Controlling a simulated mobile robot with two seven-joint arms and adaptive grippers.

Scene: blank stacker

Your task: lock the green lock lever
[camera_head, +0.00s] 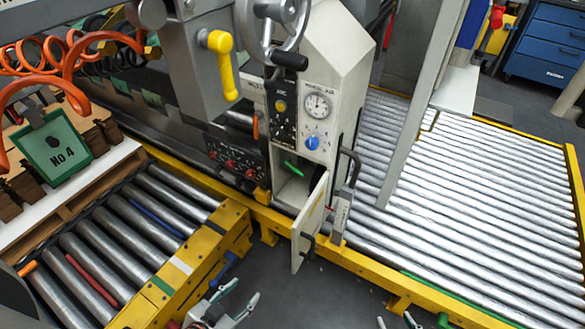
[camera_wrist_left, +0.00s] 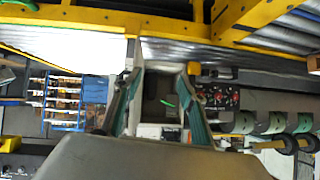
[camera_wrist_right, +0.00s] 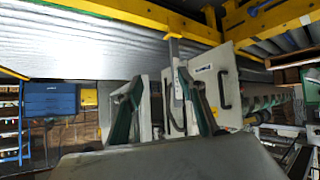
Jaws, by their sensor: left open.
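The green lock lever (camera_head: 293,169) is a small bright green bar inside the open compartment of the pale machine cabinet (camera_head: 336,60). It lies slanted. It also shows in the left wrist view (camera_wrist_left: 167,102), between my fingers but farther off. The compartment's door (camera_head: 311,225) stands open toward me; it also shows in the right wrist view (camera_wrist_right: 208,88). My left gripper (camera_head: 243,292) is open and empty, in front of and below the compartment, apart from the lever. My right gripper (camera_head: 395,321) is open and empty at the bottom edge, right of the door.
A gauge (camera_head: 318,105) and blue knob (camera_head: 312,142) sit above the compartment. A yellow-handled lever (camera_head: 222,62) hangs to the upper left. Roller conveyors with yellow frames (camera_head: 185,275) lie on both sides. A grey post (camera_head: 415,110) stands right. The floor before the door is clear.

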